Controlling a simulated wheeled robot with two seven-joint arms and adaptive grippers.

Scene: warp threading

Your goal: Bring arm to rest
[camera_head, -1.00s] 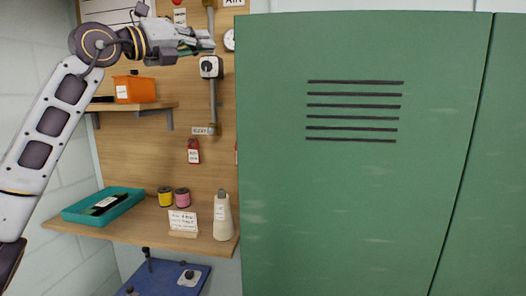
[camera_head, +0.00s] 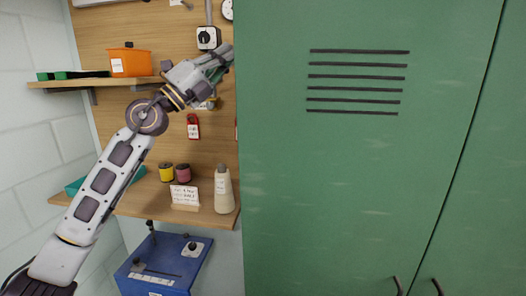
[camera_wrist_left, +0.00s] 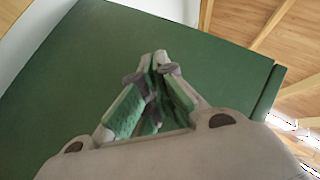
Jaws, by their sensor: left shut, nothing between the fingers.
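My left arm comes in from the lower left of the head view, and its gripper (camera_head: 226,55) is raised near the left edge of the green cabinet (camera_head: 350,190). The gripper is shut and empty. In the left wrist view its closed fingers (camera_wrist_left: 158,66) meet in front of the green cabinet's surface (camera_wrist_left: 80,70). From these views I cannot tell whether the fingers touch the cabinet. My right gripper is not in view.
Behind my arm, a wooden shelf (camera_head: 60,84) holds an orange bin (camera_head: 130,62). A blue device (camera_head: 165,262) is below. The cabinet fills the right side.

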